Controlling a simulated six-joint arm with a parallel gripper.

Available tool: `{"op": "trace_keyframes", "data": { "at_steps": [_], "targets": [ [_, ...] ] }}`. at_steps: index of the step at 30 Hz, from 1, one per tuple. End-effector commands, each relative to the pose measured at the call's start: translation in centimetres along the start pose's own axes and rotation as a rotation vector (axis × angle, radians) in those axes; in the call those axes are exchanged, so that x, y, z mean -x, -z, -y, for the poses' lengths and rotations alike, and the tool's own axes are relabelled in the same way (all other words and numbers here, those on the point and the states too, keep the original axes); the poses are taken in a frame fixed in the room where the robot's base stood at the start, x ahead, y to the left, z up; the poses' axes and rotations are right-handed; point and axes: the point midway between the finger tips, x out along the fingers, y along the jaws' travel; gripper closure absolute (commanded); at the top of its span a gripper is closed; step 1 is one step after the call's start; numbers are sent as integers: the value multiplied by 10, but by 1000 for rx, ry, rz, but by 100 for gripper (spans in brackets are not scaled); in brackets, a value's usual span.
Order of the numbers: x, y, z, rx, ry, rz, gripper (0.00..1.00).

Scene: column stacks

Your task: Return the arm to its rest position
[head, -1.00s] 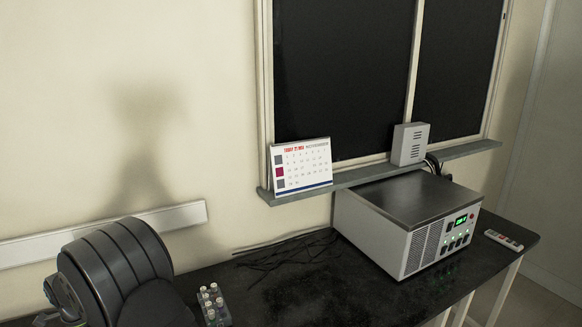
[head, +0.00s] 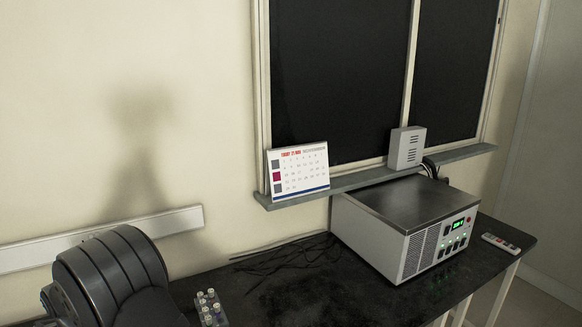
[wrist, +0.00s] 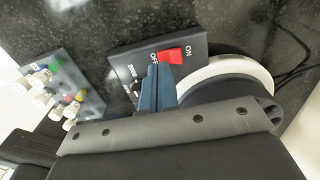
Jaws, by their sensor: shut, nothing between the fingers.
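My gripper (wrist: 156,72) shows in the wrist view as two blue-grey fingers pressed together, shut with nothing between them. The fingertips appear just in front of a dark control panel (wrist: 128,62) with a red switch (wrist: 174,55) marked ON and OFF. I cannot tell whether they touch it or which way the switch is set. A white ring around a dark round top (wrist: 232,70) lies right of the panel. My gripper does not show in the head view.
A rack of small vials (head: 210,308) stands on the black bench (head: 300,290); it also shows in the wrist view (wrist: 88,85). A grey box with a green display (head: 405,230), loose cables (head: 285,255) and a remote (head: 501,243) are farther right. A calendar (head: 299,170) stands on the ledge.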

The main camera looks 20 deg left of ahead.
Motion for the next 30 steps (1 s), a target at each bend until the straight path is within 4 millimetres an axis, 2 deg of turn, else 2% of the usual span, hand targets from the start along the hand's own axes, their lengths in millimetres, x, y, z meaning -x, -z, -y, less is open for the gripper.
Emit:
{"op": "trace_keyframes", "data": {
  "at_steps": [4,7,17,20,26,27,30],
  "targets": [
    [-18,0,0,0,-1,-1,100],
    [-12,0,0,0,1,1,100],
    [-9,0,0,0,1,0,100],
    [-2,0,0,0,1,1,100],
    [32,0,1,0,4,2,100],
    [30,0,0,0,-1,-1,100],
    [5,1,-1,0,-5,-3,100]
  ]
}}
